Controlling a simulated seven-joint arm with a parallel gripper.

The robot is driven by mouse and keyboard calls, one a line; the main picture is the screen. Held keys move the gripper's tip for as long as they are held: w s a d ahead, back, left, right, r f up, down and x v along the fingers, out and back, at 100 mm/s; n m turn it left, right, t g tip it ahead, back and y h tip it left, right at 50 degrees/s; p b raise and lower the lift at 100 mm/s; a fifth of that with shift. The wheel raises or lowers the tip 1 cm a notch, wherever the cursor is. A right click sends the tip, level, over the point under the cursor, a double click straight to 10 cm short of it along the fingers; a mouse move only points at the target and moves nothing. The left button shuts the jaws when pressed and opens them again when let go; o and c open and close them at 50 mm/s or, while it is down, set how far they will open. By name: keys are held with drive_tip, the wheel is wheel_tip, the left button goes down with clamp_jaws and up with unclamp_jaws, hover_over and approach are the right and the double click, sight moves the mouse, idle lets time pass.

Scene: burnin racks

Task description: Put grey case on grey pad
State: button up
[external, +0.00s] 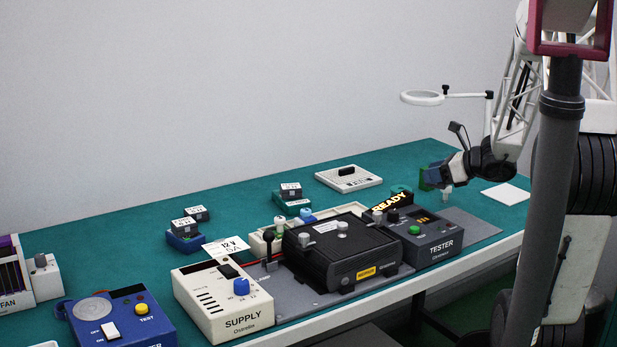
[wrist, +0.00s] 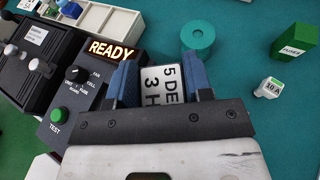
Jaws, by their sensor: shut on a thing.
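My gripper (wrist: 163,88) is shut on a labelled case (wrist: 158,86), held between its blue fingers. The case's face is pale grey with dark printing, partly reading "5 DE" and "3 H"; its sides are mostly hidden. In the external view my gripper (external: 437,176) is low over the table's right part, beyond the tester; the held case is hard to make out there. A flat grey mat (external: 478,228) lies at the right of the tester. I cannot tell whether it is the grey pad.
The tester (external: 440,235) with its lit READY sign stands near the gripper. A green box (wrist: 293,42), a teal ring (wrist: 197,36) and a small white "10 A" piece (wrist: 270,89) stand nearby. A black unit (external: 340,255) and the supply (external: 225,302) fill the front.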

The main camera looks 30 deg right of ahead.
drive_tip(key=s+d+m+h, duration=0.1)
drive_tip(key=s+d, duration=0.1)
drive_tip(key=s, duration=0.4)
drive_tip(key=shift+s+d+f+t+h, duration=0.25)
drive_tip(key=shift+d+f+t+h, duration=0.05)
drive_tip(key=shift+f+t, duration=0.1)
drive_tip(key=shift+f, duration=0.1)
drive_tip(key=shift+f, duration=3)
drive_tip(key=shift+f, duration=1.9)
drive_tip(key=shift+f, duration=0.1)
drive_tip(key=o, duration=0.9)
drive_tip(key=shift+o, duration=0.2)
